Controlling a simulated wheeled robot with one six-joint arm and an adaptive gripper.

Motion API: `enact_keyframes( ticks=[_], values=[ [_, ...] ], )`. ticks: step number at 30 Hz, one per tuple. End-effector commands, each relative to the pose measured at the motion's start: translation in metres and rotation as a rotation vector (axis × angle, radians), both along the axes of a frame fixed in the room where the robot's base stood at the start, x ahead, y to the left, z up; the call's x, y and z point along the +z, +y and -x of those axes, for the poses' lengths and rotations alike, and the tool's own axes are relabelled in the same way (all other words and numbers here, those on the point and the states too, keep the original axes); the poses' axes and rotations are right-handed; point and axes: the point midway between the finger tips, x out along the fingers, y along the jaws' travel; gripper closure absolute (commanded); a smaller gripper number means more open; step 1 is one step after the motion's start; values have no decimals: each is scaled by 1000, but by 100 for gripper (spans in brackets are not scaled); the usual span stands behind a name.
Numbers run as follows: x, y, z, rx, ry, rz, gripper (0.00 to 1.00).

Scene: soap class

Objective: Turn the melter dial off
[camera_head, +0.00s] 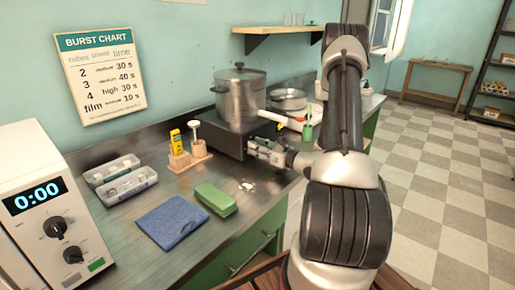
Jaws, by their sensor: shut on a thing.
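The melter is a dark box (226,144) on the counter, with a large metal pot (240,96) with a lid standing on it. My arm reaches in from the right, and my gripper (254,148) is at the right end of the melter's front face. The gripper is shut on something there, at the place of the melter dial. The dial itself is hidden by the fingers, so its setting cannot be read.
A wooden holder (190,161) with a yellow stick and a white-topped tool stands left of the melter. A green block (216,199), a blue cloth (172,221) and a grey mold (122,180) lie in front. A microwave (50,220) is at left; a pan (289,100) sits behind.

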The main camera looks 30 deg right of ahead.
Motion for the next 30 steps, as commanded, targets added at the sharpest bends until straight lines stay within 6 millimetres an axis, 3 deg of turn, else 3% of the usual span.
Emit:
enact_keyframes(
  ticks=[30],
  values=[
    [1, 2, 1, 0, -319, 880, 94]
  ],
)
